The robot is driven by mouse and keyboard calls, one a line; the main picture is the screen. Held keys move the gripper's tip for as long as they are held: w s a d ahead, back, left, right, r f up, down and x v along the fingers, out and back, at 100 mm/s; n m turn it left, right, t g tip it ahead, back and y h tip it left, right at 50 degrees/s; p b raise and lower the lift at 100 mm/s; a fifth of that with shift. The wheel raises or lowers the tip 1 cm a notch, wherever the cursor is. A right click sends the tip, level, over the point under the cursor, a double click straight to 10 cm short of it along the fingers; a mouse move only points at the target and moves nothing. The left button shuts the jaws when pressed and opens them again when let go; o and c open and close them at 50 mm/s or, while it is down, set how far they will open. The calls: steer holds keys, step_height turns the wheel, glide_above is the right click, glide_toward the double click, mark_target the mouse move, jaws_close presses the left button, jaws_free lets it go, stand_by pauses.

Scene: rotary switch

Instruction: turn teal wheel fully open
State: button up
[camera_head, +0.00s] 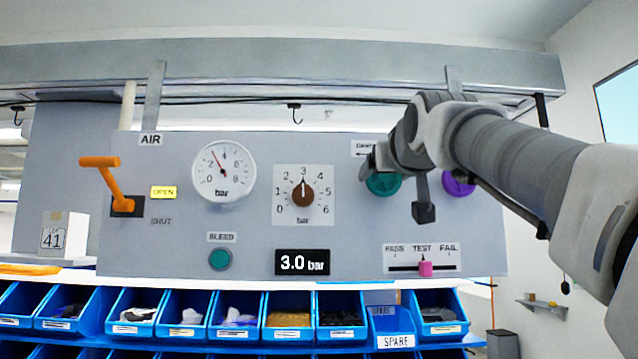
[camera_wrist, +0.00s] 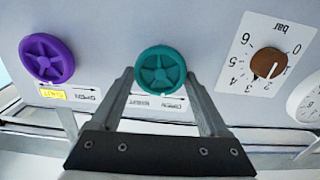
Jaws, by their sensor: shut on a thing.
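The teal wheel (camera_head: 384,185) is on the right half of the grey panel, its top partly hidden by my gripper in the head view. In the wrist view, which is upside down, the spoked teal wheel (camera_wrist: 160,70) shows whole in the middle. My gripper (camera_wrist: 160,78) has one finger on each side of its rim and is shut on it. In the head view my gripper (camera_head: 370,168) reaches the wheel from the upper right. A label with an arrow (camera_wrist: 160,102) lies beside the wheel; its end words are small. How far the wheel is turned cannot be told.
A purple wheel (camera_head: 457,187) sits just right, partly behind my arm; a yellow tag is near it in the wrist view. A brown knob (camera_head: 303,195) points to 3. The pink slider (camera_head: 426,269) is below, at TEST. Blue bins (camera_head: 290,334) line the bottom.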

steer(key=n, duration=1.2)
steer(key=shift+a+f+n+p, duration=0.15)
steer(key=shift+a+n+p, duration=0.15)
steer(key=shift+n+p, duration=0.1)
steer(key=n+p, duration=0.1)
steer(key=n, duration=0.3)
steer(key=shift+n, duration=0.3)
steer(key=n+p, duration=0.1)
steer(key=n, duration=0.3)
steer(key=shift+f+n+p, duration=0.15)
steer(key=shift+n+p, duration=0.15)
steer(key=n+p, duration=0.2)
steer(key=n, duration=0.1)
steer(key=n+p, duration=0.2)
steer(key=n, duration=0.1)
steer(key=n+p, duration=0.2)
steer(key=n, duration=0.1)
steer(key=shift+d+f+p, duration=0.15)
steer(key=shift+d+p, duration=0.05)
steer(key=shift+p, duration=0.1)
steer(key=shift+f+n+p, duration=0.1)
steer(key=shift+n+p, duration=0.55)
steer(key=shift+n, duration=0.45)
steer(key=shift+f, duration=0.1)
